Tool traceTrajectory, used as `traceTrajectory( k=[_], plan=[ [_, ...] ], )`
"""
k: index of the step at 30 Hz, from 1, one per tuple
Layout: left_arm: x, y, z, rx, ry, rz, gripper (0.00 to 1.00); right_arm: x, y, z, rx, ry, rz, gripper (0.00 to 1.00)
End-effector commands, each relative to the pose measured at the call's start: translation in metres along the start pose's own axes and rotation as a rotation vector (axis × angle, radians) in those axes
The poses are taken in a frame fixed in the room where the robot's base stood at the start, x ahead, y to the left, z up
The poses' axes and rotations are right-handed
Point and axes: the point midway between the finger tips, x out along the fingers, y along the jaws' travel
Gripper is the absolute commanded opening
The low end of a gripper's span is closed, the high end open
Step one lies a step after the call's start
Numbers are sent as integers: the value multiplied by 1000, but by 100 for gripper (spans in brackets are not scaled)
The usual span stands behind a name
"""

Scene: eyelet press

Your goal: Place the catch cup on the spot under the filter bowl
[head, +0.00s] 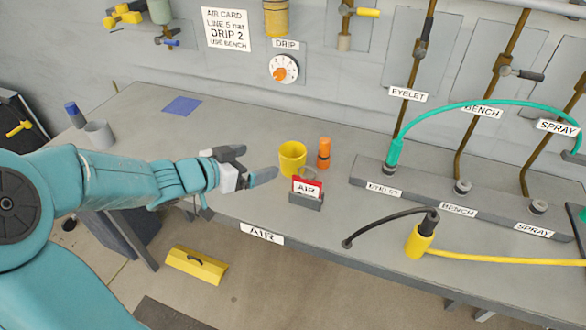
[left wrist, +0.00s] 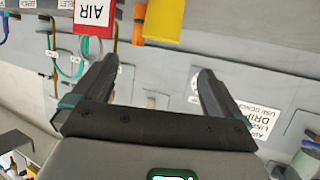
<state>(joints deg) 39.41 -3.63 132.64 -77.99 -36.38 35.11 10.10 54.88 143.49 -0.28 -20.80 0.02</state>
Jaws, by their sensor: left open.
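A yellow cup (head: 293,158), which looks like the catch cup, stands upright on the grey bench. In the left wrist view it shows at the top (left wrist: 163,20), beyond my jaws. My left gripper (head: 254,166) is open and empty just left of the cup, apart from it. Its two spread fingers also show in the left wrist view (left wrist: 152,90). An amber filter bowl (head: 276,18) hangs on the wall above the DRIP label. A flat blue square (head: 181,106) lies on the bench at the back left. My right gripper is not in view.
An orange bottle-like item (head: 324,152) stands close right of the cup. A red AIR card holder (head: 307,190) stands in front. A grey cup (head: 98,134) is at the left. A hose rail (head: 480,205) fills the right. Bench between blue square and yellow cup is clear.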

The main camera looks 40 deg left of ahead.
Motion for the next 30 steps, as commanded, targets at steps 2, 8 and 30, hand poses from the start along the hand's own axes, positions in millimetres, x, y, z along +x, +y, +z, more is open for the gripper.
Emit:
traceTrajectory(
  k=[2, 8, 30],
  plan=[
    [6, 0, 1, 9, 3, 9, 100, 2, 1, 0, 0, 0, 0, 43],
    [50, -2, 2, 13, 3, 16, 100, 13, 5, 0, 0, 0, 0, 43],
    [155, -2, -2, 10, 3, 8, 100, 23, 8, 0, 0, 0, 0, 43]
  ],
)
